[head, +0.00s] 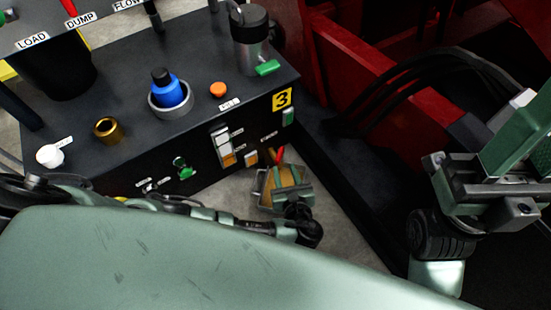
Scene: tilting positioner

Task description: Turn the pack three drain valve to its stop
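The black pack (150,105) carries a yellow plate with a 3 (282,99) on its right end. A small red handle (280,155), likely the drain valve's, shows low beside the pack's front right corner. My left gripper (276,172) is just below it, close to the floor. Its fingers look spread apart, with the red handle at or just beyond their tips; I cannot tell whether they touch it. The valve body is mostly hidden. My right gripper (478,188) is at the far right, away from the pack, and its finger opening is not clear.
The pack's top holds a blue knob in a grey ring (170,95), a brass fitting (107,130), an orange button (218,89) and a grey cylinder with a green lever (267,68). A red frame (360,70) with black hoses stands right. Grey floor shows between.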

